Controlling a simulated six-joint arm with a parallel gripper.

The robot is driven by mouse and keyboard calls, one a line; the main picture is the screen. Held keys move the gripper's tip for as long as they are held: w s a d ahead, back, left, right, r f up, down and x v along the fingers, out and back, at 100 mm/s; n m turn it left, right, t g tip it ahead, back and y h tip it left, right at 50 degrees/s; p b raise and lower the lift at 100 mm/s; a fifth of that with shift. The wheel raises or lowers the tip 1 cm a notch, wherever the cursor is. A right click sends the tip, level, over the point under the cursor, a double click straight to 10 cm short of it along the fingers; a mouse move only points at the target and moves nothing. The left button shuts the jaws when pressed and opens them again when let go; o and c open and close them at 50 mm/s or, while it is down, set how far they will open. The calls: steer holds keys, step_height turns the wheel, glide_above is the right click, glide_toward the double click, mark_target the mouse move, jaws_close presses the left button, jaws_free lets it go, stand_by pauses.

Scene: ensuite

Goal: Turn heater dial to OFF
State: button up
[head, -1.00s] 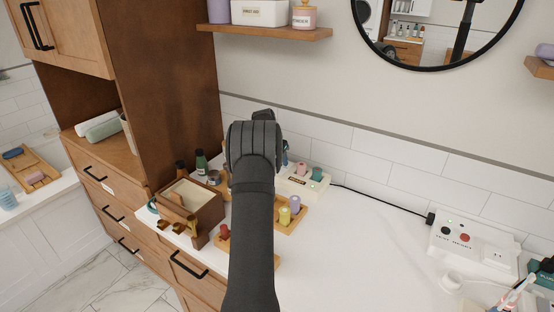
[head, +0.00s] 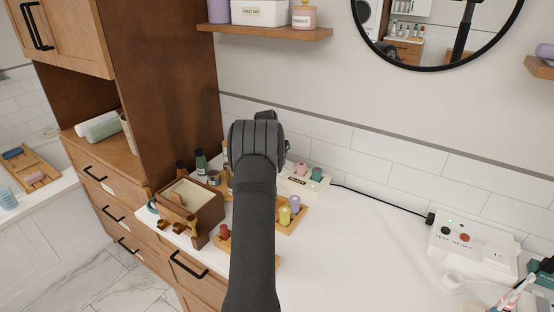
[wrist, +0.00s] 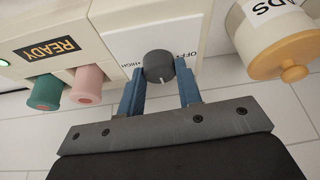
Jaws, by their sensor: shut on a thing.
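In the wrist view, a dark grey round dial (wrist: 158,65) sits on a white panel (wrist: 125,43) marked HIGH on the left and OFF on the right. A pale mark on the dial points toward the bottom of the picture. My gripper (wrist: 160,82) is shut on the dial, one blue finger on each side. In the head view my dark arm hides the dial and the fingers. The cream heater (head: 293,188) shows just right of the arm, with a READY label.
Pink (wrist: 87,84) and green (wrist: 46,92) pegs stand in the heater beside the panel. A lidded jar (wrist: 275,40) is close on the other side. A wooden tray (head: 284,226) with pegs and a wooden box (head: 205,215) lie nearby.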

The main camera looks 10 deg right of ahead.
steer(key=n+y, duration=0.1)
steer(key=n, duration=0.3)
steer(key=shift+d+t, duration=0.15)
steer(key=shift+t, duration=0.15)
steer(key=n+y, duration=0.2)
steer(key=n, duration=0.2)
steer(key=shift+d+n, duration=0.1)
steer(key=shift+n, duration=0.3)
steer(key=n+y, duration=0.1)
steer(key=n, duration=0.3)
steer(key=shift+d+y, duration=0.15)
steer(key=shift+y, duration=0.25)
steer(key=shift+n+g+y, duration=0.5)
steer(key=shift+n+y, duration=0.1)
steer(key=shift+n, duration=1.5)
steer(key=o, duration=1)
steer(key=shift+r, duration=0.1)
